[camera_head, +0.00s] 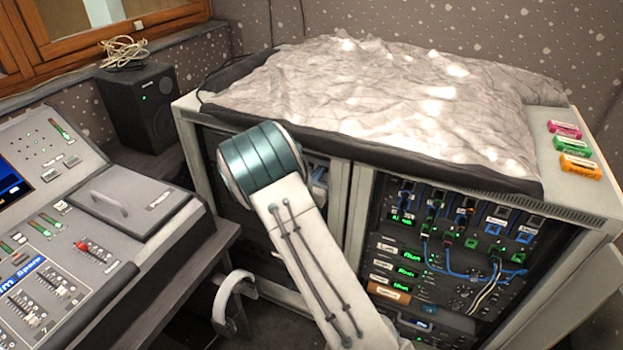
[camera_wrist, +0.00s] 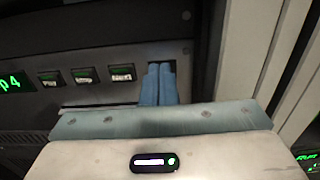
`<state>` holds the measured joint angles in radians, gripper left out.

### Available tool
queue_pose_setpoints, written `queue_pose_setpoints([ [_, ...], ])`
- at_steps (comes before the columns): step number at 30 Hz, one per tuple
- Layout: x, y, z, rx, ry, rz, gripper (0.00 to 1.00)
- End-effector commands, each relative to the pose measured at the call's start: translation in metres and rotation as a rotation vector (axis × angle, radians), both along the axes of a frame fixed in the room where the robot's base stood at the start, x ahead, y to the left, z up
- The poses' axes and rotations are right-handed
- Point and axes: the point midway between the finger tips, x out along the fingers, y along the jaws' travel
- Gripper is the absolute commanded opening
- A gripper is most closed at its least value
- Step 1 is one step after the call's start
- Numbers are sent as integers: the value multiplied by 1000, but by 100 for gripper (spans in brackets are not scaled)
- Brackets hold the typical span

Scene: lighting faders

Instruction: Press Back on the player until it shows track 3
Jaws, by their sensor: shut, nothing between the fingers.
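The player (camera_wrist: 110,40) is a dark panel in the rack, seen in the wrist view. Its green display (camera_wrist: 10,83) is cut off at the left edge, and the visible part reads "p4". My gripper (camera_wrist: 160,68) is shut and empty. Its blue fingertips are at the panel, right of these buttons, over a dark-framed spot they mostly hide. I cannot tell if they touch it.
A pale rack post (camera_wrist: 245,45) stands close to the right of my gripper. In the head view, a mixing desk (camera_head: 180,222) is at left, a speaker (camera_head: 140,105) behind it. A crumpled cover (camera_head: 390,85) lies on the rack top. A cabled rack bay (camera_head: 450,235) is at right.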

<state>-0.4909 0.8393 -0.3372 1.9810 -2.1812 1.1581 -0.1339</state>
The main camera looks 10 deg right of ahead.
Motion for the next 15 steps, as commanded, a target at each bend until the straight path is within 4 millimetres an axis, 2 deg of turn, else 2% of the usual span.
queue_pose_setpoints([
  [1,3,-5,5,-3,-9,-6,0],
  [9,1,-6,7,-4,-14,-10,0],
  [15,-16,9,6,-3,-10,-12,0],
])
